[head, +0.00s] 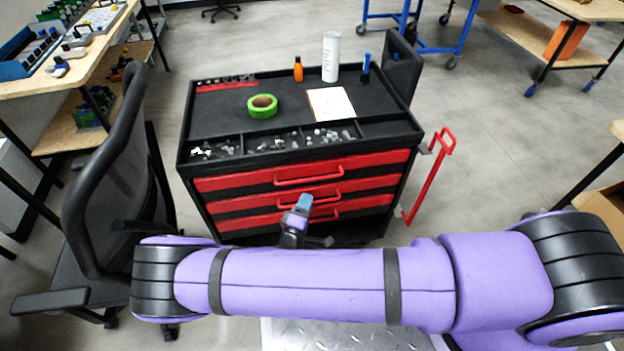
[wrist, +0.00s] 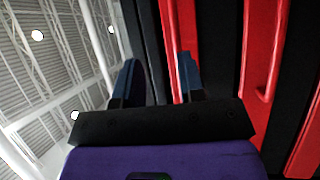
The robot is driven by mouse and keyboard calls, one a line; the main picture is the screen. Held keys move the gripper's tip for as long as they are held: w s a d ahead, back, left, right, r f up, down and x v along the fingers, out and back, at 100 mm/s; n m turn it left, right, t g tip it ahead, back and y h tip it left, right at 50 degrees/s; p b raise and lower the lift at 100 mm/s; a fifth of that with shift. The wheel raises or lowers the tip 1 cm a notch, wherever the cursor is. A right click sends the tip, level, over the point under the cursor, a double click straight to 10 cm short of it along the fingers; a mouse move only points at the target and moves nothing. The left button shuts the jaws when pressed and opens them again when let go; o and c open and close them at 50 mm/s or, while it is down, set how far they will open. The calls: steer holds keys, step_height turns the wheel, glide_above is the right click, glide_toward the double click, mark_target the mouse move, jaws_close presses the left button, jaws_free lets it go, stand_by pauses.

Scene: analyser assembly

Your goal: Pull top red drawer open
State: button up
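The top red drawer (head: 235,181) is the upper of several red drawers in a black tool cart, and looks closed. Its red handle (head: 296,174) runs across the front. My gripper (head: 304,201) is in front of the cart and overlaps the lower drawer fronts in the head view. In the wrist view my gripper (wrist: 160,82) is open, with two dark blue fingers apart. A red bar (wrist: 173,50), apparently the top handle, shows between the fingers, nearer the right one. I cannot tell whether they touch it.
The cart top (head: 210,116) holds green tape (head: 262,106), an orange bottle (head: 298,70), a white cylinder (head: 331,57) and a paper (head: 331,104). A black chair (head: 110,190) stands close on the left. A red side handle (head: 428,178) sticks out right.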

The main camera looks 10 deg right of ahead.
mark_target(312, 179)
steer(key=shift+n+t+y, duration=0.6)
steer(key=shift+n+y, duration=0.2)
steer(key=x, duration=0.3)
steer(key=f+x, duration=0.1)
steer(key=x, duration=0.2)
steer(key=f+x, duration=0.1)
steer(key=x, duration=0.3)
steer(key=shift+w, duration=0.15)
jaws_close()
